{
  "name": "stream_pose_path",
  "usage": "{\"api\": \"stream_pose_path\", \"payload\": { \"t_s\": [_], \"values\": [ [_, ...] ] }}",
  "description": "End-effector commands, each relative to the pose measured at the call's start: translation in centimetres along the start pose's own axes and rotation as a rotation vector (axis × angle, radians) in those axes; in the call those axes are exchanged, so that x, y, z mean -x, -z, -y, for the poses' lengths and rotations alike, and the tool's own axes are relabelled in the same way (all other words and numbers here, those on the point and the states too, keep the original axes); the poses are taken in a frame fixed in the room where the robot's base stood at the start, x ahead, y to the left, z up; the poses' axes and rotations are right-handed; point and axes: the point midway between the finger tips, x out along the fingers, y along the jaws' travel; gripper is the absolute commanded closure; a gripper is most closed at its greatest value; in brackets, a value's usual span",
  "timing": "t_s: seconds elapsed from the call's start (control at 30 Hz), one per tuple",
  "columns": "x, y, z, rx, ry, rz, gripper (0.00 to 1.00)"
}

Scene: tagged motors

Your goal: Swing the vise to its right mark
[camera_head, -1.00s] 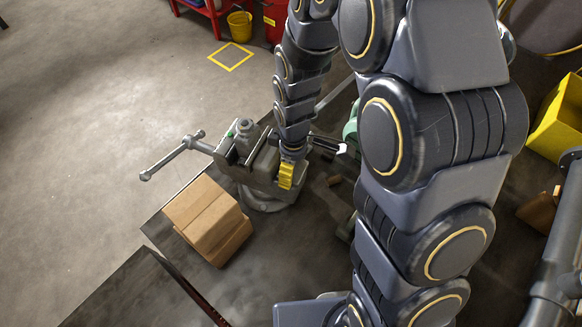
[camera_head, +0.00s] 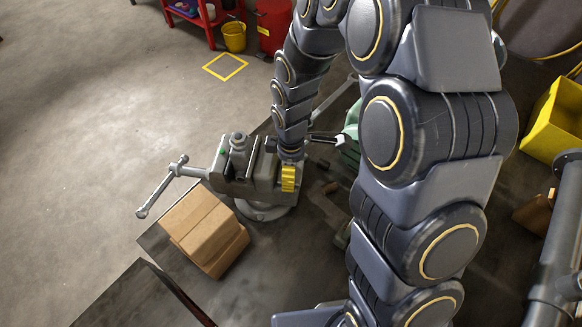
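The grey metal vise (camera_head: 239,170) stands on a round base near the left edge of the dark bench (camera_head: 262,262). Its screw handle (camera_head: 162,190) sticks out to the left over the floor. My gripper (camera_head: 289,160) is at the right end of the vise body, close against it. I cannot tell whether its fingers grip the vise, as the arm hides them. A yellow piece (camera_head: 289,179) shows just below my gripper. No mark for the vise can be made out in this view.
A cardboard box (camera_head: 204,233) sits on the bench just below the vise. A green rounded object (camera_head: 349,134) is partly hidden behind my arm. A yellow bin (camera_head: 558,118) stands at the right. The floor at the left is open.

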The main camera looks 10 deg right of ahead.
Motion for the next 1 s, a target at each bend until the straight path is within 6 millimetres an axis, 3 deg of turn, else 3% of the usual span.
{"api": "stream_pose_path", "payload": {
  "t_s": [0.27,0.3,0.33,0.37,0.77,1.0],
  "values": [
    [0.0,0.0,-0.3,0.006,-0.008,0.0,0.72],
    [0.0,0.0,-0.3,0.006,-0.008,0.0,0.22],
    [0.0,0.0,-0.3,0.006,-0.008,0.0,0.09],
    [0.0,0.0,-0.2,0.005,-0.007,0.0,0.05],
    [0.6,0.0,-0.2,0.003,-0.006,-0.001,0.05],
    [4.7,0.1,-0.3,0.003,-0.011,-0.004,0.05]
  ]
}}
